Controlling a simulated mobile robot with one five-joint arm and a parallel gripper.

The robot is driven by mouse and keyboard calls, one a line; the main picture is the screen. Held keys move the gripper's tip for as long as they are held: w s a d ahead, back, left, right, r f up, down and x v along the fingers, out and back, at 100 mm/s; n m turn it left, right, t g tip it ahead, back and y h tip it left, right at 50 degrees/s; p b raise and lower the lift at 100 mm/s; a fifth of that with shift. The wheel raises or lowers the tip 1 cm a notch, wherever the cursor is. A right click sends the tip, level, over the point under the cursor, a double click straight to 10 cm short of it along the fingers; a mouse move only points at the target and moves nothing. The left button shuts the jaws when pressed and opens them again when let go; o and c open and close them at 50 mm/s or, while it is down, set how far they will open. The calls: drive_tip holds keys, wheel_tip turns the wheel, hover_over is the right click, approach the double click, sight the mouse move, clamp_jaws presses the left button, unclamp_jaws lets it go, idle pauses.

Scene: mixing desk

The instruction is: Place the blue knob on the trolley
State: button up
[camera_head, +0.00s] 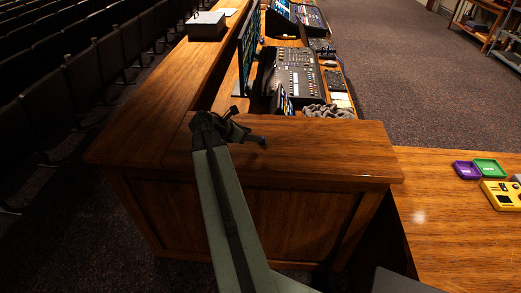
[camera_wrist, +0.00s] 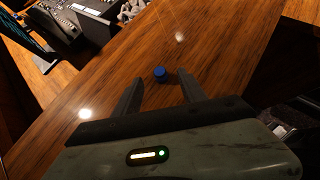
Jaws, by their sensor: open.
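The small round blue knob (camera_wrist: 160,75) stands on the brown wooden desk top in the wrist view. It lies just ahead of the gap between the fingertips of my gripper (camera_wrist: 159,84), near its middle. The fingers are open, with nothing held. In the head view my gripper (camera_head: 243,133) is over the near end of the desk, and a small dark blue spot (camera_head: 262,141) at its tip may be the knob. Shelved units stand at the far top right, one wooden (camera_head: 478,22) and one grey metal (camera_head: 508,47). I cannot tell whether either is the trolley.
Mixing consoles (camera_head: 296,72), a monitor (camera_head: 248,45) and a crumpled grey cloth (camera_head: 328,111) lie beyond my gripper. Carpeted floor is open at upper right.

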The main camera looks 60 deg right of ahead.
drive_tip(key=shift+b+x, duration=0.75)
drive_tip(key=shift+x, duration=0.65)
drive_tip(key=b+x, duration=0.2)
drive_tip(key=x, duration=0.1)
drive_tip(key=b+x, duration=0.1)
drive_tip(key=shift+w+d+f+b, duration=0.1)
drive_tip(key=shift+w+f+b, duration=0.2)
drive_tip(key=shift+f, duration=0.35)
drive_tip(key=shift+s+d, duration=0.15)
drive_tip(key=shift+d, duration=0.05)
drive_tip(key=shift+r, duration=0.1)
clamp_jaws()
